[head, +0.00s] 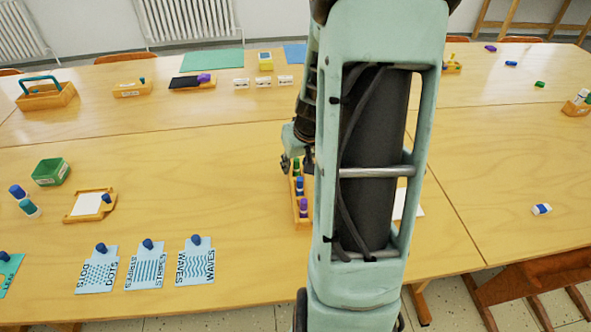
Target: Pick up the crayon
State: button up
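Short crayon-like pieces stand in a narrow wooden tray (304,222) at the middle of the table. They are a green one (296,168), a blue one (300,186) and a purple one (303,207). I cannot tell for sure which piece is the crayon. My gripper (287,161) is at the far left end of this tray, close to the green piece. My arm hides much of it, and its fingers are too small to show whether they are open or touching anything.
Three pattern cards (145,265) with blue knobs lie at the front left. A green box (51,172) and a small wooden frame (90,205) are left. A blue-and-white piece (541,209) lies right. The table between the cards and the tray is clear.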

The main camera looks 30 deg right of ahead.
jog(key=shift+w+f, duration=0.15)
jog(key=shift+f, duration=0.2)
grip_shut()
jog(key=shift+r, duration=0.15)
